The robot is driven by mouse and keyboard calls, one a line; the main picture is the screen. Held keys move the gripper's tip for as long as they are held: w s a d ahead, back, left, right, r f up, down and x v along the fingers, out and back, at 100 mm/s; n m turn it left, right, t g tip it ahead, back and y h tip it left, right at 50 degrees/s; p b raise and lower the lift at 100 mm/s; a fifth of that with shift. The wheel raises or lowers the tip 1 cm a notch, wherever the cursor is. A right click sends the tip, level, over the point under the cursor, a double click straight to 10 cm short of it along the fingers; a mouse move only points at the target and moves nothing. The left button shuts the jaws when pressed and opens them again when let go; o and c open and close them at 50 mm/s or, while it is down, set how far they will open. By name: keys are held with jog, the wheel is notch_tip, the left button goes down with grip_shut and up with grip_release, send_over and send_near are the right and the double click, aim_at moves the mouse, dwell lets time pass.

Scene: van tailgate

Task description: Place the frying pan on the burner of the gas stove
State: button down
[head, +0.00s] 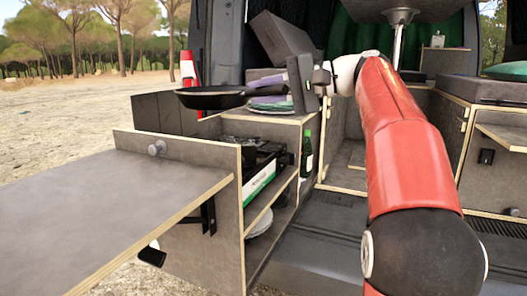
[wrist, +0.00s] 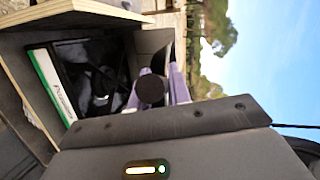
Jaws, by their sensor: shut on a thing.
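The black frying pan (head: 212,98) is in the air in the head view, level, above the left cabinet. My gripper (head: 268,91), with pale purple fingers, is shut on its handle; the round dark handle end shows in the wrist view (wrist: 150,90). The gas stove (head: 262,178) sits lower, inside the cabinet's open compartment, with a green and white front strip. It also shows in the wrist view (wrist: 50,85), left of the fingers, with a dark top. The burner is hard to make out in both views.
A grey side table (head: 100,200) juts out at the front left. The cabinet's upright front panel (head: 190,150) stands beside the stove. A green bottle (head: 306,155) stands right of the stove, and white plates (head: 258,221) lie on a lower shelf. The van floor is clear.

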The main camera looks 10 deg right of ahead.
notch_tip(320, 180, down, 12)
jog(key=b, duration=0.2)
jog(key=shift+r, duration=0.2)
jog(key=c, duration=1.3)
grip_release()
jog(key=v, duration=1.2)
jog(key=shift+d, duration=0.1)
